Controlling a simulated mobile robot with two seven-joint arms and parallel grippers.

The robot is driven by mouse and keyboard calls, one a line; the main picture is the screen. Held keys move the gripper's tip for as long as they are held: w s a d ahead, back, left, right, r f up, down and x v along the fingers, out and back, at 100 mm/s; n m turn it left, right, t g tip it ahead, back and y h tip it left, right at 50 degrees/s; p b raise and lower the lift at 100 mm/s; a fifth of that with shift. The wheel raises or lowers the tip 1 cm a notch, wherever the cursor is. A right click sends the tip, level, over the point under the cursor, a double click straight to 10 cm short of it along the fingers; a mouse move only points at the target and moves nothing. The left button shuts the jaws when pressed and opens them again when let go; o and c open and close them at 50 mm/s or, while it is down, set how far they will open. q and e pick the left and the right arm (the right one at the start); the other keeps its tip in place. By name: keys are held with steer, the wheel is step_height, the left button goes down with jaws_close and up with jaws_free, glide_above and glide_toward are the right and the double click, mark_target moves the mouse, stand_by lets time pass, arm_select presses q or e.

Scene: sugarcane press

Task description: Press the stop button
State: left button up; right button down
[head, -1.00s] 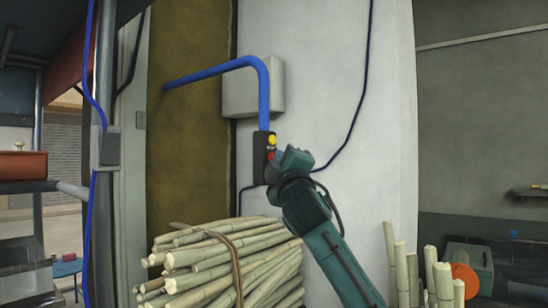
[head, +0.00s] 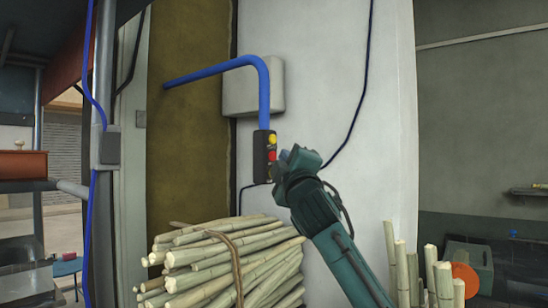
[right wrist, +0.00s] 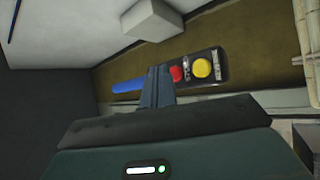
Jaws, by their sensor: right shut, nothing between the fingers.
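A dark control box (head: 262,168) hangs at the lower end of a blue pipe (head: 264,95). It carries a yellow button (head: 271,139) above a red button (head: 272,155); their labels are too small to read. My right gripper (head: 284,156) is shut and empty, just right of the red button, with a small gap seeming to show. In the right wrist view the shut fingers (right wrist: 160,85) point toward the box, beside the red button (right wrist: 177,74), with the yellow button (right wrist: 202,67) further right. My left gripper is not in view.
More upright canes (head: 400,265) are at the lower right. A grey wall box (head: 245,92) is behind the pipe on the white wall (head: 320,60).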

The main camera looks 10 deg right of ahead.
steer(key=shift+d, duration=0.1)
steer(key=shift+s+d, duration=1.65)
steer(key=shift+s, duration=0.15)
